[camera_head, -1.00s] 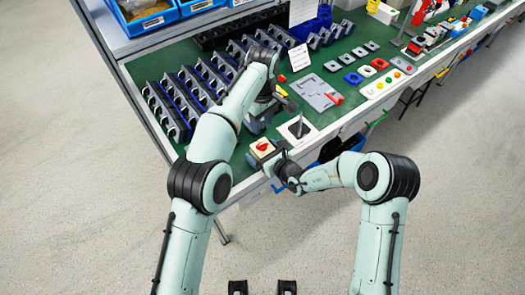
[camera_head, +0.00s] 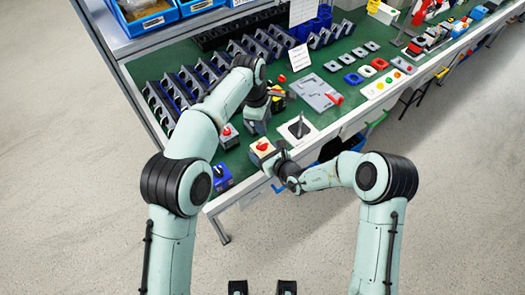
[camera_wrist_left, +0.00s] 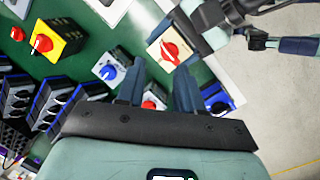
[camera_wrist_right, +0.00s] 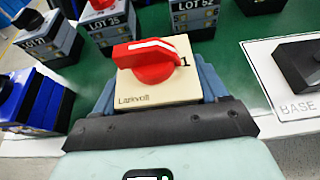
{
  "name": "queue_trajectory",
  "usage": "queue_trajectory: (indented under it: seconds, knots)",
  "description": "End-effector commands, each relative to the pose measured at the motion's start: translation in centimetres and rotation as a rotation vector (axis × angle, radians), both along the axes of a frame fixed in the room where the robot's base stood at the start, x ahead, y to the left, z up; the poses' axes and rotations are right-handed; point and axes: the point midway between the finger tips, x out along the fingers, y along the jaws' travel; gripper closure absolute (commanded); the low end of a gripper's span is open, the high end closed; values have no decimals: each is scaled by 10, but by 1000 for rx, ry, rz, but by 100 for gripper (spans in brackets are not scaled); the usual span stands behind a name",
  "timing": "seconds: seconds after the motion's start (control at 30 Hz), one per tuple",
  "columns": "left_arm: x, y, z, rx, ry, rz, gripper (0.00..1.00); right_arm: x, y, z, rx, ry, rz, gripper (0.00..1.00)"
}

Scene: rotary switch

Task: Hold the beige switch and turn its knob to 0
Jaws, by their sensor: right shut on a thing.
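The beige switch (camera_head: 262,149) stands near the table's front edge in the head view. In the right wrist view the switch (camera_wrist_right: 160,90) sits between my right fingers, and its red knob (camera_wrist_right: 150,60) has the white-marked end towards the printed "1". My right gripper (camera_head: 281,155) is shut on its body. My left gripper (camera_head: 257,125) is open above the table, behind the beige switch. The left wrist view shows its fingers (camera_wrist_left: 160,88) apart, with the beige switch (camera_wrist_left: 168,50) beyond them, up and to the right. The left fingers do not touch the knob.
Grey switches with red knobs (camera_head: 227,134) and a blue one (camera_head: 221,178) stand to the left. A yellow switch with a red knob (camera_wrist_left: 55,40) is nearby. A base plate with a black lever (camera_head: 299,128) lies right. Racks (camera_head: 190,88) fill the back left.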

Motion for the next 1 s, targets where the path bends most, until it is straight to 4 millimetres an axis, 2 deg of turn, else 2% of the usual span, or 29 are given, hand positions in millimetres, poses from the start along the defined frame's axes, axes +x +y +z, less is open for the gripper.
queue_trajectory:
  seconds: [0.2, 0.4, 0.67, 1.0]
  knots:
    - [-6, 6, -1, -224, 24, 513, 64, 0, 0, 0, 0, 0, 0, 66]
    - [-10, 13, -3, -360, 67, 824, 64, 0, 0, 0, 0, 0, 0, 66]
    - [-11, 15, -14, -399, 84, 918, 64, 0, 0, 0, 0, 0, 0, 66]
    - [-12, 14, -62, -396, 86, 914, 64, 0, 0, 0, 0, 0, 0, 66]
